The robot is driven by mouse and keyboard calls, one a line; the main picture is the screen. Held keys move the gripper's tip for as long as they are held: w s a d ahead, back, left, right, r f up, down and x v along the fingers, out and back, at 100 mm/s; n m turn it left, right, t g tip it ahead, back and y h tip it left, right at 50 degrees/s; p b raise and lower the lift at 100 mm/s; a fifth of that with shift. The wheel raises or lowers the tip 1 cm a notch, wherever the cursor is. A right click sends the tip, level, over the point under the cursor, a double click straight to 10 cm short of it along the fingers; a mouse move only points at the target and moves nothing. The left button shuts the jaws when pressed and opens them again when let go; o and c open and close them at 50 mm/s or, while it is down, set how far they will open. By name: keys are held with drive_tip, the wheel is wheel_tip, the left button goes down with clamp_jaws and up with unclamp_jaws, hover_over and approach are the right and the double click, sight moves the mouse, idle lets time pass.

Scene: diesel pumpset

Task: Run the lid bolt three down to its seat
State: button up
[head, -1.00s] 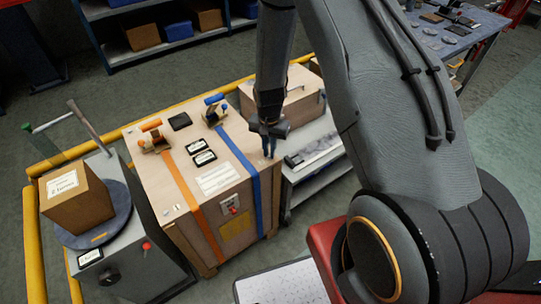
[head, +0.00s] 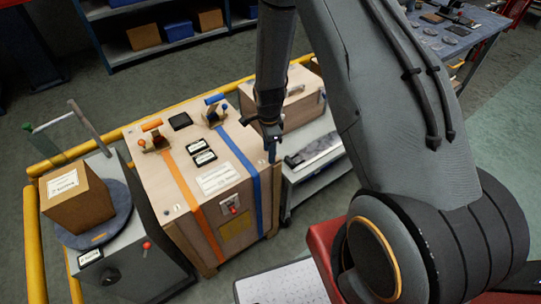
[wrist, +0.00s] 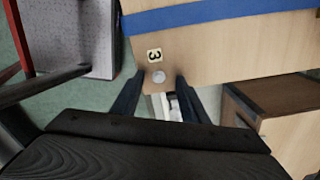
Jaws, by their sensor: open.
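The wooden crate (head: 212,233) has a lid (head: 165,182) crossed by an orange strap and a blue strap. In the wrist view, lid bolt three (wrist: 158,77) is a pale round head near the lid's corner, beside a label (wrist: 154,55) marked 3. How far it stands above the lid cannot be told. My gripper (head: 272,156) points down at the crate's right front corner. In the wrist view my gripper (wrist: 157,95) is open, with its dark fingers either side of the bolt's line and nothing visibly held. In the head view my gripper hides the bolt.
Orange and blue ratchets (head: 152,138) and black-framed cards lie on the lid. A grey trolley (head: 318,150) with a wooden box (head: 290,98) stands close at right. A yellow rail (head: 32,240) runs behind and left.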

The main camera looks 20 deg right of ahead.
wheel_tip(320, 180, up, 7)
drive_tip(key=p, duration=0.4)
idle(0.5)
idle(0.4)
drive_tip(key=s+r+n+b, duration=0.3)
drive_tip(key=s+r+n, duration=0.2)
drive_tip(key=r+n, duration=0.5)
drive_tip(key=s+r+n+t+b, duration=0.1)
drive_tip(key=s+r+n+b, duration=0.2)
drive_tip(key=s+r+n, duration=0.5)
drive_tip(key=s, duration=0.4)
drive_tip(key=shift+s+d+r, duration=0.2)
drive_tip(key=shift+s+r, duration=0.05)
drive_tip(key=shift+r, duration=0.05)
idle(0.5)
